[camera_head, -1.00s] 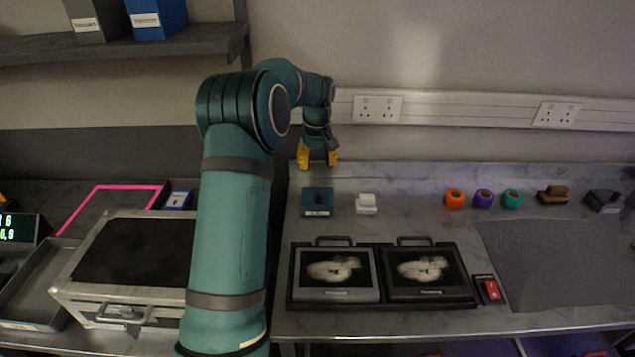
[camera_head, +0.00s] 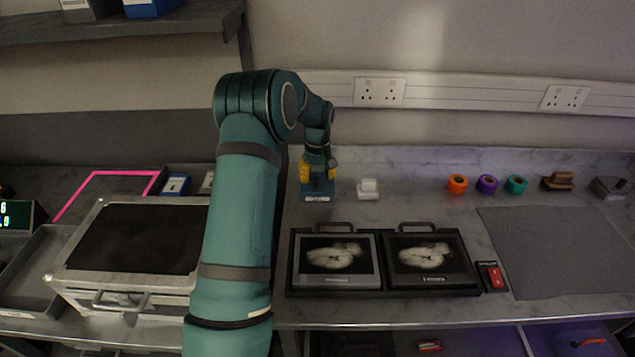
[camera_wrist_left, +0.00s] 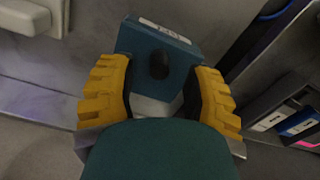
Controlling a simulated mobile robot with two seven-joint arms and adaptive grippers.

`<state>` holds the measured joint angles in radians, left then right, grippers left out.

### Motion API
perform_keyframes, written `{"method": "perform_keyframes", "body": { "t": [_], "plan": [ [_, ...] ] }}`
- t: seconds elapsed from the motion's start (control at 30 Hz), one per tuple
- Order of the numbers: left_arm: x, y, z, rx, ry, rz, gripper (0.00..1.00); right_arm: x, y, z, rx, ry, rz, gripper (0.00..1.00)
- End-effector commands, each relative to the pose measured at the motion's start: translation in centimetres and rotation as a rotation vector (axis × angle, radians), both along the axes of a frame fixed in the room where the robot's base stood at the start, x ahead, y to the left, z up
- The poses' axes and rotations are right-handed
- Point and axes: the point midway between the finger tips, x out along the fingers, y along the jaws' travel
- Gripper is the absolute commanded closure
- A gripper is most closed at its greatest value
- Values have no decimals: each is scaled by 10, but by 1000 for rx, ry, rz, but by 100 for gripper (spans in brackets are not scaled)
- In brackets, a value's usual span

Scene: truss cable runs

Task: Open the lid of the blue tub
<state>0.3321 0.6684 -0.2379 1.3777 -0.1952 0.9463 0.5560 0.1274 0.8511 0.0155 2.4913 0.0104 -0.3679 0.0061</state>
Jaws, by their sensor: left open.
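The blue tub (camera_head: 317,197) is a small dark teal-blue box with a white label on its front, standing on the marble bench near the back. In the left wrist view the tub (camera_wrist_left: 185,50) shows a dark round knob (camera_wrist_left: 159,65) on its lid, and the lid looks closed. My left gripper (camera_head: 318,172) has yellow fingers and is over the tub. In the left wrist view the left gripper (camera_wrist_left: 160,95) is open, its fingers spread to either side of the knob. I cannot tell whether they touch the tub. My right gripper is not in view.
A small white tub (camera_head: 368,189) stands just right of the blue one. Two framed panels with pale images (camera_head: 335,257) lie in front. Orange (camera_head: 457,184), purple and teal rolls stand further right. A grey mat (camera_head: 560,250) lies at right. The wall is close behind.

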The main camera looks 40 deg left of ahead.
Motion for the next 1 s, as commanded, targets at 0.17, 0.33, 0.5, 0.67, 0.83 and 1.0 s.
{"method": "perform_keyframes", "body": {
  "t": [0.17,0.33,0.5,0.67,0.83,1.0],
  "plan": [
    [0,0,-18,0,0,0,50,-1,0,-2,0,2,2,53],
    [0,0,-23,0,-1,0,50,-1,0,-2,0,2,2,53],
    [0,0,-22,0,-1,0,50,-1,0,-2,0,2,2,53],
    [0,0,-22,0,-1,0,86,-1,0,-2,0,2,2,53],
    [0,0,-22,1,-2,0,100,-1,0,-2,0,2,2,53],
    [1,0,-22,1,-2,0,100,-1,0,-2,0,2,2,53]
  ]
}}
